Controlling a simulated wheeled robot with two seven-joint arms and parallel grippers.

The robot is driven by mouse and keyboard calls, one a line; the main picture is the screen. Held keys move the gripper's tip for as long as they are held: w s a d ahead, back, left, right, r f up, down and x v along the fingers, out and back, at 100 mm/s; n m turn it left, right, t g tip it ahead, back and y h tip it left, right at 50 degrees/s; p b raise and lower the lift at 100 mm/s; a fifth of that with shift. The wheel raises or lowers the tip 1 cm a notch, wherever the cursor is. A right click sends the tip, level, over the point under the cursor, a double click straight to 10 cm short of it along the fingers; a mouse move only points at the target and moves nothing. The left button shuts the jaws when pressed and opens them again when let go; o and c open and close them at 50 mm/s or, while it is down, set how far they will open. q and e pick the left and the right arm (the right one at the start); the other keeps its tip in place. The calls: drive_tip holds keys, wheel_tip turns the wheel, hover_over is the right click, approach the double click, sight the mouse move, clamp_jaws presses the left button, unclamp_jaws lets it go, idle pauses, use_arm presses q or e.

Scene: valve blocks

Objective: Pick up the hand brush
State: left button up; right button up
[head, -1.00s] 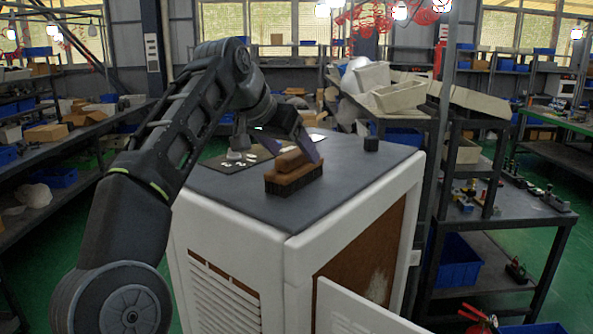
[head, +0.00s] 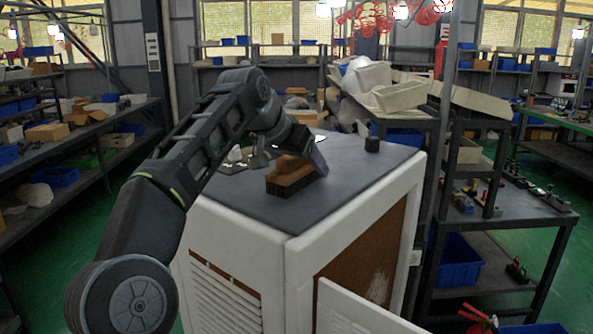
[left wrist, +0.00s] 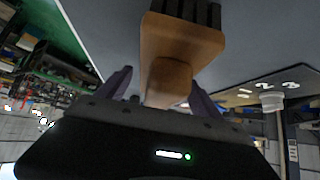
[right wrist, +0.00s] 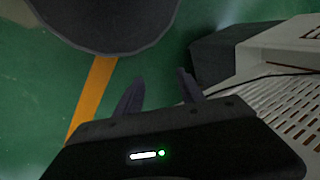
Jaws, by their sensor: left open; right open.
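The hand brush (head: 288,177) has a brown wooden body and dark bristles. It lies bristles down on the dark top of the white cabinet (head: 300,215). My left gripper (head: 318,160) is at the brush's far right side in the head view, partly hidden behind it. In the left wrist view the open fingers (left wrist: 158,88) stand on either side of the brush's wooden handle (left wrist: 166,80), with gaps visible. My right gripper (right wrist: 157,92) is open and empty above the green floor, low beside a white louvred panel; it is not in the head view.
A small black block (head: 371,144) stands on the cabinet top at the right back. A dark board with small white pieces (head: 236,160) lies behind the brush. The cabinet door (head: 362,312) hangs open at the front. The front of the top is clear.

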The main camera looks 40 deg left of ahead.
idle(0.4)
use_arm(q)
drive_tip(key=c, duration=1.6)
